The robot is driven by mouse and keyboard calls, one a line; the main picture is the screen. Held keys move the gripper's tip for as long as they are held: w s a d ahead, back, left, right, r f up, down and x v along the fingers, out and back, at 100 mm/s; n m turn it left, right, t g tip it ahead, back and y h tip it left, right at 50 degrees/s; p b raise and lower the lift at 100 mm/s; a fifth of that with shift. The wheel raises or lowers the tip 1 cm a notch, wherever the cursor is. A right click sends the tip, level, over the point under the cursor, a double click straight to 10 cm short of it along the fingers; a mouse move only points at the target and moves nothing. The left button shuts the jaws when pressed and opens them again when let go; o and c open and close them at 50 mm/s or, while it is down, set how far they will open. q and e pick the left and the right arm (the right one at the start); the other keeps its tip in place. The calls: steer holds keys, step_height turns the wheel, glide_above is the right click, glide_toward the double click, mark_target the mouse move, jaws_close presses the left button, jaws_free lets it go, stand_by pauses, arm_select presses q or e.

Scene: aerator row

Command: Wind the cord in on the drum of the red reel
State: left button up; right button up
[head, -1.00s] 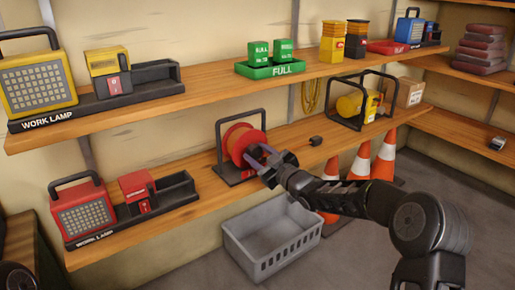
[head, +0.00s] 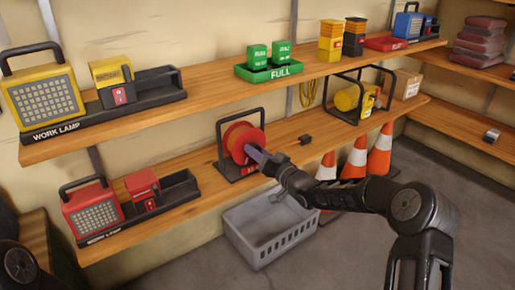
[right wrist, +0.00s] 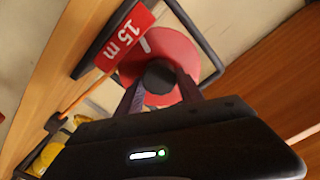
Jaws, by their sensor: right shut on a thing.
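The red reel (head: 238,134) stands in its black frame on the lower shelf, with a red label at its foot. In the right wrist view its red disc (right wrist: 185,50) faces me, and the label reads "15 m". My right gripper (head: 255,155) is at the front of the disc. Its fingers are shut on the reel's black knob (right wrist: 159,77). An orange cord (right wrist: 77,95) runs from the reel's side to a small black end piece (right wrist: 54,122), which lies on the shelf right of the reel in the head view (head: 305,139). The drum is mostly hidden by the disc. My left gripper is out of view.
A yellow reel (head: 348,98) in a black frame stands farther right on the lower shelf. A red work lamp (head: 93,208) stands at the left. A grey crate (head: 240,246) and traffic cones (head: 355,160) are on the floor below. The upper shelf (head: 210,91) is overhead.

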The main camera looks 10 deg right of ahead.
steer(key=m+p, duration=0.1)
steer(key=m, duration=0.2)
steer(key=shift+d+m, duration=0.1)
steer(key=shift+m, duration=0.3)
steer(key=m+p, duration=0.1)
steer(key=m, duration=0.2)
steer(key=shift+f+m, duration=0.15)
steer(key=shift+m, duration=0.15)
steer(key=m, duration=0.3)
steer(key=shift+f+m, duration=0.1)
steer(key=shift+m, duration=1.8)
steer(key=o, duration=1.4)
steer(key=shift+d, duration=0.1)
